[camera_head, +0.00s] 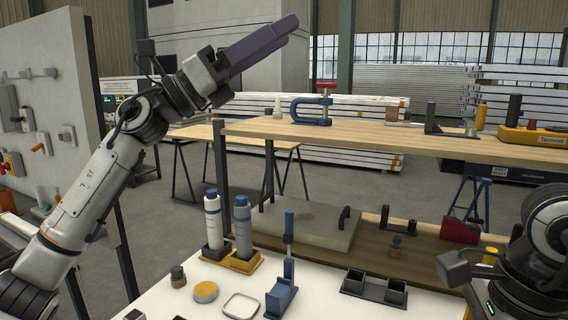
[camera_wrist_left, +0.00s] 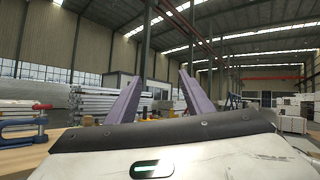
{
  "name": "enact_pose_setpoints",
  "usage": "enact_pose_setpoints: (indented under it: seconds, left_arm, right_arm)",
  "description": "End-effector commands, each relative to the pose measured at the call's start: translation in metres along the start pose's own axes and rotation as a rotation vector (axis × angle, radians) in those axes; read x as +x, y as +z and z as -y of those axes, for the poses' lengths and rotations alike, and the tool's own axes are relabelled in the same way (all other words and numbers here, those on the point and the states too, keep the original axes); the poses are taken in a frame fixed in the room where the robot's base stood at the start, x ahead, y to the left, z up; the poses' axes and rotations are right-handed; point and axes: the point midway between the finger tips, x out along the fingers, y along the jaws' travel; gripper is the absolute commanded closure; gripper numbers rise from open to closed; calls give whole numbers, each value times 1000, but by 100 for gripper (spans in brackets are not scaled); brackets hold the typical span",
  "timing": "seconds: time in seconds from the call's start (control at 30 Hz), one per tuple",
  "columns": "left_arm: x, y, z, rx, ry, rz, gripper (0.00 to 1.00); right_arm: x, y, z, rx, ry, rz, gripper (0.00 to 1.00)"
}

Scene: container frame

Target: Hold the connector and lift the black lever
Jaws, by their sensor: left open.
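My left gripper (camera_head: 290,28) has purple fingers and is raised at the upper left of the head view, above the bench and far from the things on it. In the left wrist view its two fingers (camera_wrist_left: 160,78) stand apart with nothing between them. No part is plainly recognisable as the connector. The wall panel (camera_head: 72,100) at the left carries several switches and handles, including a small dark one (camera_head: 66,135) that may be the black lever. A blue fixture (camera_head: 283,297) with an upright post stands on the white table. My right arm shows at the lower right; its fingers are not visible.
Two bottles stand in a yellow holder (camera_head: 245,267) on the white table (camera_head: 330,307). A black double tray (camera_head: 374,287) is to their right. A wooden shelf (camera_head: 400,137) holds a blue clamp (camera_head: 311,109) and a yellow tool (camera_head: 533,138). The air around my left gripper is clear.

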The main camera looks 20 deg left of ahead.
Motion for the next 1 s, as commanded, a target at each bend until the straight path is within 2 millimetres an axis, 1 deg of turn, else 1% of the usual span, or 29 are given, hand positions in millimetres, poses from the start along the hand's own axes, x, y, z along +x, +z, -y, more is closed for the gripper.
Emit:
enact_pose_setpoints:
  seconds: [0.03, 0.07, 0.1, 0.17, 0.2, 0.23, 0.27, 0.3, 0.37, 0.4, 0.47, 0.5, 0.57, 0.6, 0.67, 0.7, 0.77, 0.8, 0.83, 0.9, 1.0]
  left_arm:
    - [9, -24, 16, 74, -40, -75, 53]
    - [13, -39, 24, 121, -65, -122, 53]
    - [18, -60, 35, 184, -100, -184, 53]
    - [21, -92, 51, 281, -159, -277, 53]
    - [21, -114, 61, 346, -200, -339, 53]
    - [21, -130, 68, 396, -235, -386, 53]
    - [19, -147, 75, 447, -271, -433, 53]
    - [15, -169, 84, 515, -322, -495, 53]
    - [7, -202, 95, 618, -405, -588, 53]
    - [-1, -223, 101, 687, -466, -651, 53]
    - [-16, -255, 109, 792, -565, -744, 53]
    - [-29, -276, 113, 858, -636, -807, 53]
    - [-50, -304, 116, 960, -754, -898, 53]
    - [-66, -322, 118, 1025, -837, -956, 53]
    - [-92, -346, 118, 1115, -976, -1042, 53]
    - [-111, -361, 117, 1168, -1077, -1093, 53]
    - [-140, -380, 114, 1240, -1235, -1162, 53]
    - [-159, -390, 112, 1278, -1344, -1197, 53]
    - [-173, -397, 111, 1302, -1426, -1221, 53]
    - [-203, -409, 107, 1341, -1614, -1260, 53]
    - [-239, -418, 102, 1362, -1850, -1283, 53]
  right_arm:
    - [0, 0, 0, 0, 0, 0, 69]
    - [0, 0, 0, 0, 0, 0, 69]
    - [0, 0, 0, 0, 0, 0, 69]
    - [0, 0, 0, 0, 0, 0, 69]
    - [0, 0, 0, 0, 0, 0, 69]
    - [0, 0, 0, 0, 0, 0, 69]
    - [0, 0, 0, 0, 0, 0, 69]
    - [0, 0, 0, 0, 0, 0, 69]
    - [0, 0, 0, 0, 0, 0, 69]
    - [0, 0, 0, 0, 0, 0, 69]
    - [0, 0, 0, 0, 0, 0, 69]
    - [0, 0, 0, 0, 0, 0, 69]
    - [0, 0, 0, 0, 0, 0, 69]
    - [0, 0, 0, 0, 0, 0, 69]
    - [0, 0, 0, 0, 0, 0, 69]
    - [0, 0, 0, 0, 0, 0, 69]
    - [0, 0, 0, 0, 0, 0, 69]
    - [0, 0, 0, 0, 0, 0, 69]
    - [0, 0, 0, 0, 0, 0, 69]
    - [0, 0, 0, 0, 0, 0, 69]
    - [0, 0, 0, 0, 0, 0, 69]
